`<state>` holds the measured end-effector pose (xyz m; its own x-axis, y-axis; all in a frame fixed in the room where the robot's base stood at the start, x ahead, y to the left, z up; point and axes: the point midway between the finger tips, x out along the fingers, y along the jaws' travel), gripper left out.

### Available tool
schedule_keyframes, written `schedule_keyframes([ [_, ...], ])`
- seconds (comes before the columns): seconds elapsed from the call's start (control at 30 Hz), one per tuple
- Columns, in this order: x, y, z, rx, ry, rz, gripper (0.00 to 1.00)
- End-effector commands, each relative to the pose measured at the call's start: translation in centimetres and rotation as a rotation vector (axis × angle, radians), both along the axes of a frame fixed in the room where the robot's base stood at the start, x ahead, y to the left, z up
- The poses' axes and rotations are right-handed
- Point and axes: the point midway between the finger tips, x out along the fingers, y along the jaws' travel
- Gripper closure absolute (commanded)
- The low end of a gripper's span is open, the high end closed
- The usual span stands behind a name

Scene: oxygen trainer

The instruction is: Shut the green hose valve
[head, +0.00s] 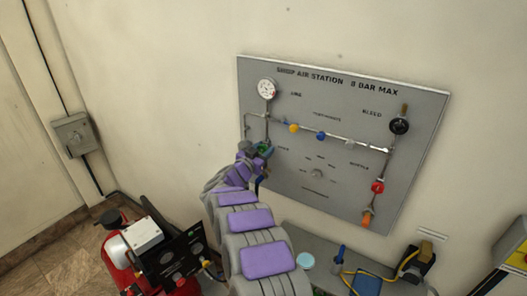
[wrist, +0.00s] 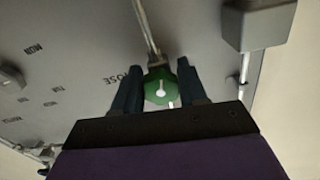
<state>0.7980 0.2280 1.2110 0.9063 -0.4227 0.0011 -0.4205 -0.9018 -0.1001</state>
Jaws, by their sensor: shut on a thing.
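The green hose valve (wrist: 159,88) is a round green knob with a white pointer mark, below a thin pipe in the wrist view. My gripper (wrist: 160,90) is shut on it, with one dark finger on each side of the knob. In the head view my gripper (head: 258,152) is at the lower left of the grey panel (head: 225,200). Only a little of the green valve (head: 265,149) shows there, the rest being hidden by the gripper.
The panel carries a gauge (head: 267,89), a yellow knob (head: 294,128), a blue knob (head: 320,136), a black bleed knob (head: 399,126) and a red knob (head: 377,187). A red compressor (head: 118,250) stands at lower left. A bench (head: 320,262) lies below the panel.

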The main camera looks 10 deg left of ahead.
Motion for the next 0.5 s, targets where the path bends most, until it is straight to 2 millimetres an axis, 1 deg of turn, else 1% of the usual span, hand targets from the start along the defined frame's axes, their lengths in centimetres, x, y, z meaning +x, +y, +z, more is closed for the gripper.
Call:
schedule_keyframes([
  [0.13, -0.01, 0.16, -0.27, 0.043, -0.016, 0.003, 0.88],
  [0.4, -0.01, 0.19, -0.32, 0.046, -0.015, 0.004, 0.88],
  [0.43, -0.01, 0.19, -0.32, 0.046, -0.015, 0.005, 0.56],
  [0.5, -0.02, 0.2, -0.31, 0.045, -0.016, 0.005, 0.49],
])
